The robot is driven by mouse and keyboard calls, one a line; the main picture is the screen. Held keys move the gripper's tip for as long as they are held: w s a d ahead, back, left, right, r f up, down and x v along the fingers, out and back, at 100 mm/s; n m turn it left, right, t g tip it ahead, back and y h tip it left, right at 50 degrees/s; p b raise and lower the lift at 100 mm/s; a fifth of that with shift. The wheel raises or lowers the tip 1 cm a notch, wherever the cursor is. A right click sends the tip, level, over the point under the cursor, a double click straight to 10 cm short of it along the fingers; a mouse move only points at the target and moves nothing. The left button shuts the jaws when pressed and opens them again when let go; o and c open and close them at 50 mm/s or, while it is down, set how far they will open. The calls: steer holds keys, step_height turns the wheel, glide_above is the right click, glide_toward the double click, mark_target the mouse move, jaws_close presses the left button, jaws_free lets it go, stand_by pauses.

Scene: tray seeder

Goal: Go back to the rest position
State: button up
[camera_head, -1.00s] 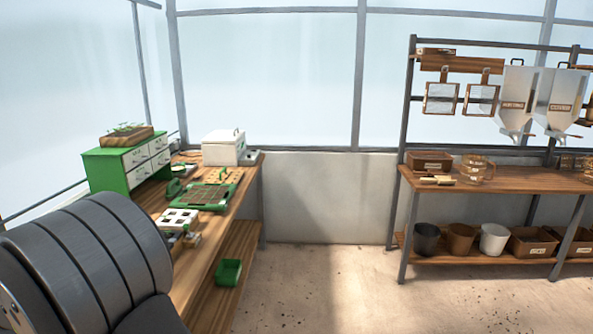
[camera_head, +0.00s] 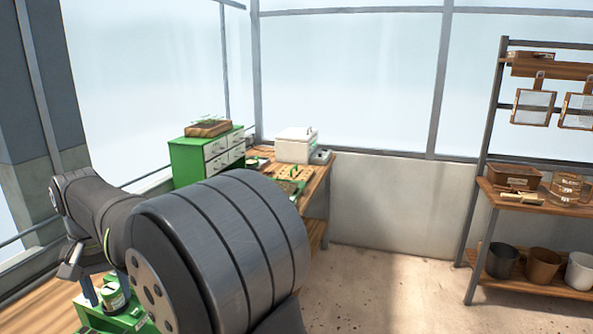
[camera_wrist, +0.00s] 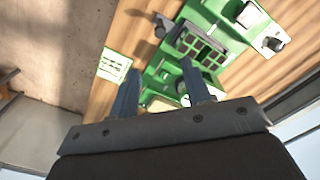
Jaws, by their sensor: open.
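My arm crosses the lower left of the head view, over the wooden workbench (camera_head: 40,306). My gripper (camera_wrist: 157,75) shows in the wrist view with its two blue fingers apart and nothing between them. In that view it hangs above the bench. Beyond the fingertips is a green machine (camera_wrist: 198,45) with a dark grid of cells. In the head view a green machine part (camera_head: 118,318) shows at the lower left, mostly hidden behind my arm.
A green drawer cabinet (camera_head: 188,163) and a white box (camera_head: 296,146) stand at the bench's far end. A metal shelf rack (camera_head: 481,225) with pots stands right. The floor (camera_head: 400,295) between is clear.

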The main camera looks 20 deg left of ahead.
step_height(320, 180, down, 16)
steer(key=shift+r, duration=0.15)
steer(key=s, duration=1)
step_height(320, 180, up, 17)
steer(key=shift+s+f, duration=0.2)
steer(key=shift+f, duration=0.7)
steer(key=shift+s+f, duration=0.25)
steer(key=shift+f, duration=0.7)
steer(key=shift+s+f, duration=0.2)
steer(key=shift+f, duration=0.7)
steer(key=shift+c, duration=0.2)
